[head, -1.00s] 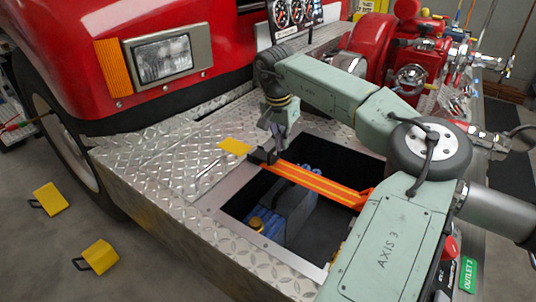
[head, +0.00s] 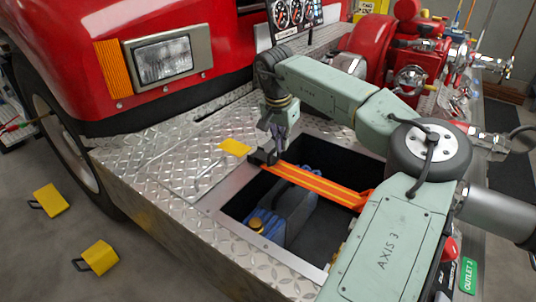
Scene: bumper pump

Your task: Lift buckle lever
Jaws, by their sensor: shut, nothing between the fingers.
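The buckle (head: 262,157) is a small dark piece at the left end of an orange strap (head: 315,184). The strap lies across the open compartment of the bumper. My gripper (head: 275,150) points down right at the buckle, shut, with nothing seen between its fingers. The lever of the buckle is too small and too covered by my gripper to tell its angle. Whether the fingertips touch the buckle cannot be told.
The compartment (head: 225,202) holds a dark case (head: 289,215) and blue items. A yellow tag (head: 235,147) sits on the diamond-plate deck (head: 170,160). Red pump parts (head: 385,45) stand behind my arm. Two yellow chocks (head: 50,200) lie on the floor.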

